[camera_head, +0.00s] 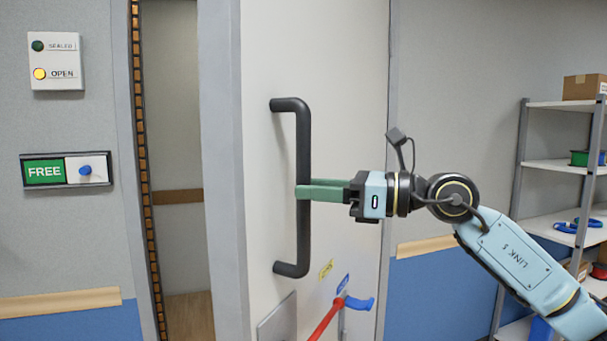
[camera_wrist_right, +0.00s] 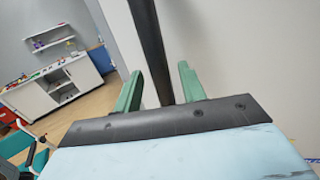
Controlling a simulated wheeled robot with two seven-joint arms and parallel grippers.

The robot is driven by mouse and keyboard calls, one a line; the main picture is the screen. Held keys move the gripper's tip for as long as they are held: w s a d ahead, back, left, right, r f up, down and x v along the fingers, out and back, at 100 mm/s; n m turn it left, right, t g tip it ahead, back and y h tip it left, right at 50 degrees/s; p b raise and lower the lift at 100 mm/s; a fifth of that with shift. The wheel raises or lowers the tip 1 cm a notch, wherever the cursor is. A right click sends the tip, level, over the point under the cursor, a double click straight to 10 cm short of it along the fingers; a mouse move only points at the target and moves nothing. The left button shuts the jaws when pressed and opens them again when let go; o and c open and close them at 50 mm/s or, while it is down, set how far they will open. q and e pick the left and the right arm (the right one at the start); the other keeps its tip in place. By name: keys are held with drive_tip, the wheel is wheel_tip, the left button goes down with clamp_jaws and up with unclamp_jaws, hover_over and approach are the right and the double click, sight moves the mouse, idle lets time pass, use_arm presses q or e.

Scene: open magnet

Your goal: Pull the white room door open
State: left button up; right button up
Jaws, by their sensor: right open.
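The white room door (camera_head: 345,60) stands ajar, with a gap on its left side showing a passage behind. Its black vertical bar handle (camera_head: 303,145) is fixed to the door face; the bar also shows in the right wrist view (camera_wrist_right: 150,45). My right gripper (camera_head: 303,191) is at the middle of the bar, coming from the right. In the right wrist view its green fingers (camera_wrist_right: 160,85) are apart, one on each side of the bar. Whether either finger touches the bar cannot be told. My left gripper is not in view.
A panel with a lit yellow OPEN lamp (camera_head: 40,73) and a green FREE sign (camera_head: 44,171) are on the left wall. Shelving (camera_head: 560,165) stands at the right. A red bar with a blue end (camera_head: 359,303) shows low before the door.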

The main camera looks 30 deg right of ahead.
drive_tip(key=shift+p+x, duration=0.45)
drive_tip(key=shift+x, duration=0.8)
clamp_jaws()
